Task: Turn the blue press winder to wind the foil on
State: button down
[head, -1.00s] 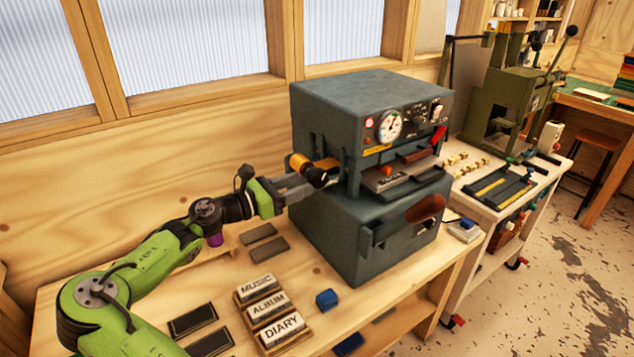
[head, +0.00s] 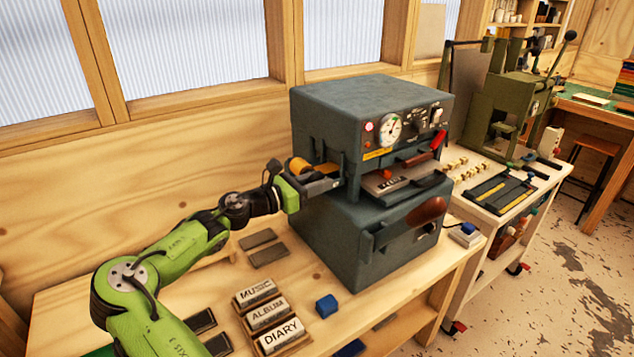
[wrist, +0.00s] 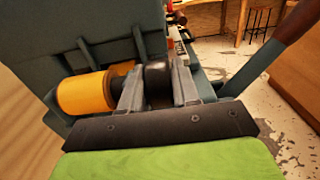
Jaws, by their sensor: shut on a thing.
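The blue-grey press (head: 340,125) stands on the wooden bench, with a dial and switches on its upper front. On its left side an orange-gold foil roll (head: 299,167) sits on a shaft; it also shows in the wrist view (wrist: 84,95). In the wrist view, a dark winder knob (wrist: 158,82) lies on the same shaft, right of the roll. My gripper (wrist: 158,92) has a finger on each side of this knob and is shut on it. In the head view my gripper (head: 322,184) is at the press's left side, and the knob is mostly hidden.
Type blocks marked MUSIC, ALBUM and DIARY (head: 268,316) lie on the bench left of the press, with a small blue block (head: 326,305) beside them. A red-brown press handle (head: 427,211) sticks out at the front. A green machine (head: 507,100) stands on the right-hand table.

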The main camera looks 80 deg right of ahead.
jog(key=shift+r+p, duration=0.1)
jog(key=shift+p, duration=0.25)
jog(key=shift+r+t+y+p, duration=0.25)
jog(key=shift+t+y+p, duration=0.05)
jog(key=shift+p, duration=0.9)
jog(key=p, duration=0.3)
jog(key=t+y+p, duration=0.1)
jog(key=p, duration=0.2)
jog(key=shift+r+y, duration=0.25)
jog(key=shift+y, duration=0.05)
jog(key=t+y+p, duration=0.2)
jog(key=p, duration=0.6)
jog(key=shift+s, duration=0.1)
jog(key=t+y+p, duration=0.1)
jog(key=p, duration=0.2)
jog(key=shift+y, duration=0.4)
jog(key=shift+d+f+t+y+p, duration=0.15)
jog(key=shift+f+t+y+p, duration=0.15)
jog(key=shift+t+y+p, duration=0.8)
jog(key=shift+f+t+y+p, duration=0.15)
jog(key=shift+t+y+p, duration=0.15)
jog(key=shift+t+y, duration=0.15)
jog(key=shift+t, duration=0.25)
